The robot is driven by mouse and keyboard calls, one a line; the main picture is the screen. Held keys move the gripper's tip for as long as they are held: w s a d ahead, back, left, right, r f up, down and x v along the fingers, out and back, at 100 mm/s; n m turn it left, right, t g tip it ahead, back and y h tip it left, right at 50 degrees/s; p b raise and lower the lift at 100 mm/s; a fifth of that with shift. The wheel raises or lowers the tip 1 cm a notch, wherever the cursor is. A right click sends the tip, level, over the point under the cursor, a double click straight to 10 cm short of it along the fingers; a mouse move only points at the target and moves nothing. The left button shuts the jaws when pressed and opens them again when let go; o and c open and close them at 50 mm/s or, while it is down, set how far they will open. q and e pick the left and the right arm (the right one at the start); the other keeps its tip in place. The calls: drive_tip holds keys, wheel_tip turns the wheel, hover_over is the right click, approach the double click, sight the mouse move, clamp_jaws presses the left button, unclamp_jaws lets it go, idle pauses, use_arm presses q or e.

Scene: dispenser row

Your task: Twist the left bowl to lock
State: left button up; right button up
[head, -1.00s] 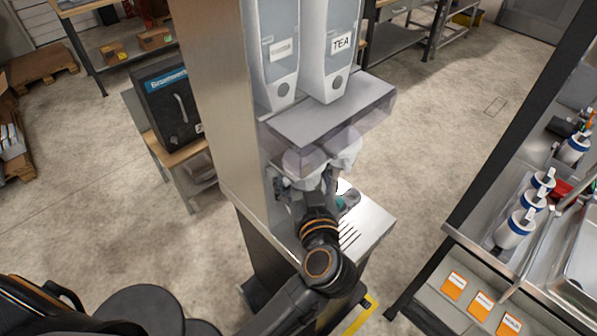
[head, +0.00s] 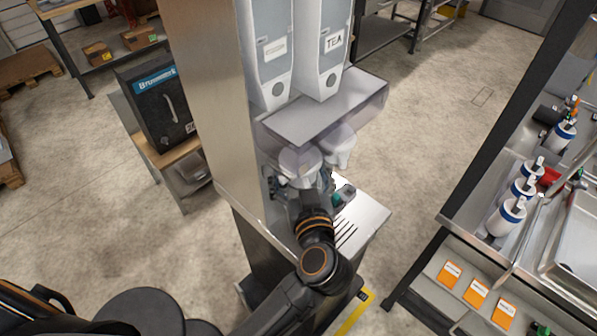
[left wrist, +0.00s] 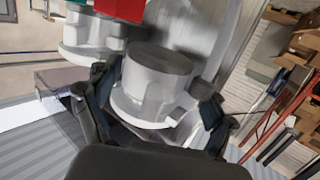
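The left bowl (head: 300,164), whitish and round, hangs under the clear shelf of the dispenser. The right bowl (head: 340,147) hangs beside it on the right. My left gripper (head: 300,184) is at the left bowl, with its fingers on either side. In the left wrist view the left bowl (left wrist: 152,85) sits between the fingertips of the left gripper (left wrist: 157,98). The left-hand finger is close to its wall, and a gap shows at the right-hand finger. The other bowl (left wrist: 88,35) shows behind. My right gripper is out of view.
Two dispenser hoppers, one labelled TEA (head: 333,43), stand above the clear shelf (head: 325,110). A metal drip tray (head: 362,220) with a teal item (head: 345,194) lies below. A black box (head: 160,103) stands at left. A rack with white canisters (head: 507,215) is at right.

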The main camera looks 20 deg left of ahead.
use_arm(q)
drive_tip(key=shift+o, duration=0.6)
drive_tip(key=v, duration=1.2)
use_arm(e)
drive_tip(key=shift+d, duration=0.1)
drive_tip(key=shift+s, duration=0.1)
